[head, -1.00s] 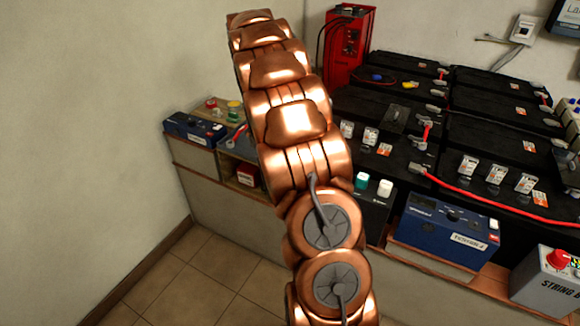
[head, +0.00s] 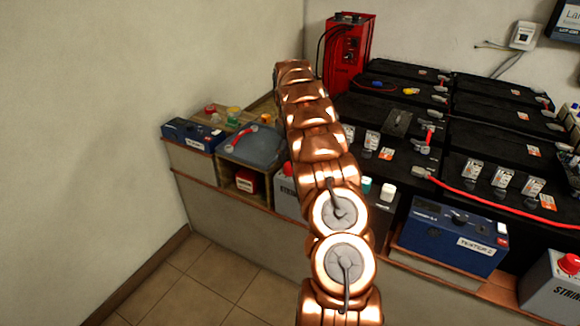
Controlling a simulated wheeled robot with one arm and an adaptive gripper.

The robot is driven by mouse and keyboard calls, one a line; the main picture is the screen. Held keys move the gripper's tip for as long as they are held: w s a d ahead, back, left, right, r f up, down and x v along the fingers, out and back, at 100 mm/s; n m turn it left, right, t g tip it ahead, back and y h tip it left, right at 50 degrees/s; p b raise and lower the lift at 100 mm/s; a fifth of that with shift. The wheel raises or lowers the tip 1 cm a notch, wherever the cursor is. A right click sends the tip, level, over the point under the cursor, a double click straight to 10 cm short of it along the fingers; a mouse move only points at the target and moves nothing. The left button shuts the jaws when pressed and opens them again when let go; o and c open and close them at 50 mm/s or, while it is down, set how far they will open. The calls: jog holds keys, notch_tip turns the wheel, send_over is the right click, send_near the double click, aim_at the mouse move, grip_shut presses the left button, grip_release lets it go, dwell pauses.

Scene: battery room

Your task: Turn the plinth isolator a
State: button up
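A grey box (head: 550,290) with a red rotary knob (head: 568,264) stands at the lower right of the head view, cut off by the picture edge; its label begins "STRIN". A second grey box (head: 285,205) with a red knob (head: 288,169) stands left of centre, partly hidden behind my copper arm. I cannot read a label on it, nor tell which box is isolator a. My arm rises from the bottom centre and leans away toward the red unit. My gripper does not show, so its state and hold are hidden.
Black batteries (head: 490,130) with red cables fill the right side. Blue testers stand at front right (head: 450,233) and far left (head: 192,135). A grey case with a red handle (head: 255,145) lies on the left shelf. A tall red unit (head: 347,55) stands behind. The tiled floor (head: 190,285) at left is clear.

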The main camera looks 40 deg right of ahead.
aim_at(290, 166)
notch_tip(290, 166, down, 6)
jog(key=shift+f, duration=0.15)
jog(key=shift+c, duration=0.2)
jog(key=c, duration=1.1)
